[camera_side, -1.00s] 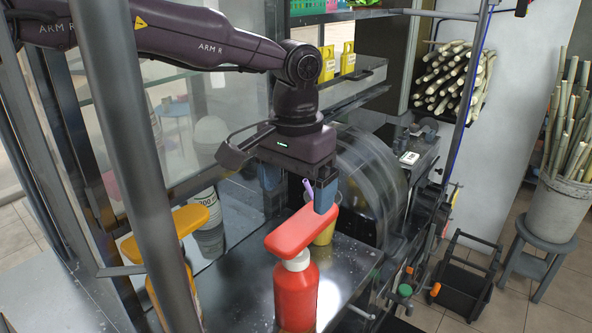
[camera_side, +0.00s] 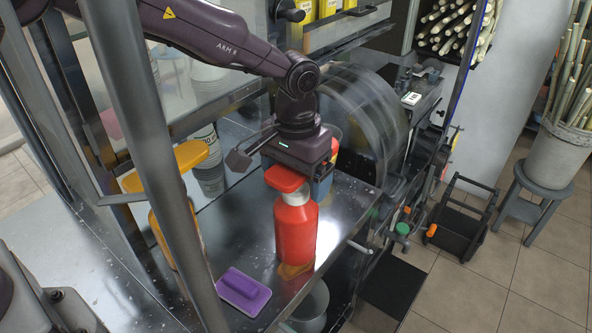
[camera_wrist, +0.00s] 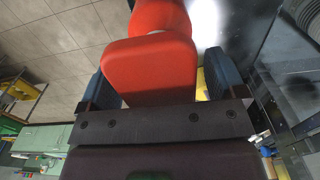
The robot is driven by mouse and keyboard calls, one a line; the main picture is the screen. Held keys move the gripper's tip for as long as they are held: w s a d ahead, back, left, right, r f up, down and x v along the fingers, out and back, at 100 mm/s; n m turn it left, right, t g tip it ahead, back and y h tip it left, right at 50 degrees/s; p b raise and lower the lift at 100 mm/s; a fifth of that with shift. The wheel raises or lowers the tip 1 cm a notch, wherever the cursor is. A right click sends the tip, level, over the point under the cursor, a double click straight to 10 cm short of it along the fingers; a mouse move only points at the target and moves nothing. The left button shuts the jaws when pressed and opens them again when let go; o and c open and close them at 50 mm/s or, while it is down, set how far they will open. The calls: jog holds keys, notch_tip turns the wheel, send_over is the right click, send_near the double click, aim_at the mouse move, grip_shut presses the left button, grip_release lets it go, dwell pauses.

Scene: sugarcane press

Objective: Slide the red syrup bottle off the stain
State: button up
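The red syrup bottle (camera_side: 296,236) stands upright on the metal counter, with a white collar and a red pump head (camera_side: 283,178). An orange-brown stain (camera_side: 291,270) shows around its base; the bottle hides the rest. My gripper (camera_side: 322,180) is low, right behind the bottle at pump height, partly hidden by it. In the wrist view, the red pump head (camera_wrist: 150,70) lies between the two blue-grey fingers of my gripper (camera_wrist: 160,85). The fingers are wide apart. I cannot tell whether either touches the head.
A purple sponge or brush (camera_side: 243,290) lies on the counter (camera_side: 345,215) at front left. A yellow-orange pump bottle (camera_side: 165,235) stands left, partly behind a metal post (camera_side: 135,120). A cup (camera_side: 336,133) is behind my gripper, and the press wheel (camera_side: 365,110) is behind right.

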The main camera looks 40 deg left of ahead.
grip_shut()
jog(key=a, duration=1.2)
jog(key=shift+a, duration=0.2)
jog(key=shift+o, duration=0.2)
grip_release()
jog(key=shift+r, duration=0.1)
notch_tip(320, 180, up, 13)
dwell(0.5)
